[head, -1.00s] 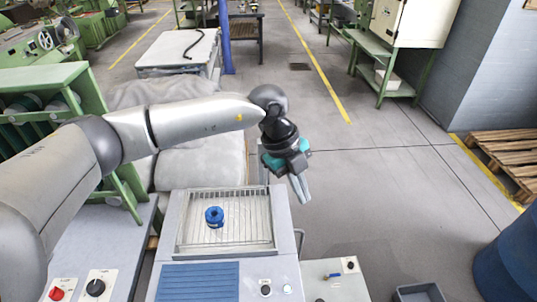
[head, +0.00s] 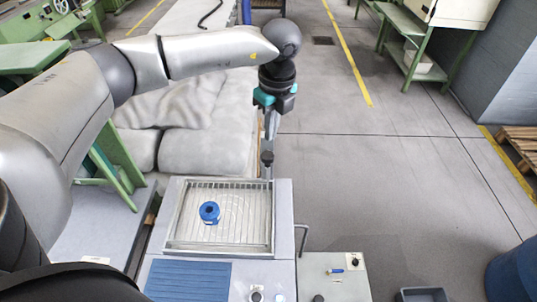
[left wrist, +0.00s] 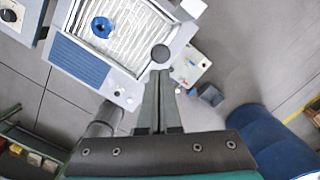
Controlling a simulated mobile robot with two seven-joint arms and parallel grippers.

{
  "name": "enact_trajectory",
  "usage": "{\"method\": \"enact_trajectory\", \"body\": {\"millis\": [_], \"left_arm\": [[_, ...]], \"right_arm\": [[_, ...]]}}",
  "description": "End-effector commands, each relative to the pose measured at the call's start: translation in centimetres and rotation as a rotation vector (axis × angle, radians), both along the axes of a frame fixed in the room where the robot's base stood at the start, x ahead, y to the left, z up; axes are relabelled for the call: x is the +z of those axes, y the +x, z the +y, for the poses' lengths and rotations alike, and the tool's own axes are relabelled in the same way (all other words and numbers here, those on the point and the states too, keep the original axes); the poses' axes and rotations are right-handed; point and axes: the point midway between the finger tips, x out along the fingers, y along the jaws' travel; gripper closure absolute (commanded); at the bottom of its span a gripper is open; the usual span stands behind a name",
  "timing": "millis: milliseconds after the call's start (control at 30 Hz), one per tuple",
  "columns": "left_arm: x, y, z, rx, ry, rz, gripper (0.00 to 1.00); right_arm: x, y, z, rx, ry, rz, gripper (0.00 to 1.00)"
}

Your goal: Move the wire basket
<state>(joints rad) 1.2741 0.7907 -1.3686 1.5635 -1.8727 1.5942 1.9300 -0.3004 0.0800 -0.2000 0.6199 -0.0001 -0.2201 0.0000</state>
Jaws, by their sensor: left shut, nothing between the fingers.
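The wire basket (head: 246,207) is a shallow rectangular grid set in the top of a grey bench unit. It also shows in the left wrist view (left wrist: 128,38). A blue ring-shaped part (head: 209,212) lies in it, left of centre. A thin upright rod with a dark knob (head: 267,158) stands at the basket's far right corner. My left gripper (head: 269,143) points down just above the knob, shut and empty. In the left wrist view the fingertips (left wrist: 160,73) lie close to the round knob (left wrist: 160,53); I cannot tell whether they touch. My right gripper is not in view.
A blue ribbed mat (head: 188,280) lies in front of the basket. A side panel (head: 335,277) with small controls and a grey bin (head: 423,295) are to the right. Grey padded covers (head: 205,145) lie behind. A blue drum (head: 515,275) stands far right. The floor between is open.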

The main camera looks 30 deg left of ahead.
Motion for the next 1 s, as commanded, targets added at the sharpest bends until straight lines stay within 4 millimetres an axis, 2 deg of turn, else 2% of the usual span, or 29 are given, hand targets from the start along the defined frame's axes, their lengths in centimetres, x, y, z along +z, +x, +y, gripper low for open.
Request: {"method": "enact_trajectory", "body": {"millis": [267, 700, 1000], "left_arm": [[-1.3, 0.0, 0.1, -0.001, -0.001, 0.0, 1.0], [-6.5, 0.2, 0.5, -0.002, -0.003, 0.0, 1.0], [-7.0, 0.2, 0.6, -0.002, -0.003, 0.001, 1.0]], "right_arm": [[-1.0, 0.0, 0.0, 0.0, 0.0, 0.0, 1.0], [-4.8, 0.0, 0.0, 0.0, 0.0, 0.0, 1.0], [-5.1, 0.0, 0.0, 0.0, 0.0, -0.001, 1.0]]}}
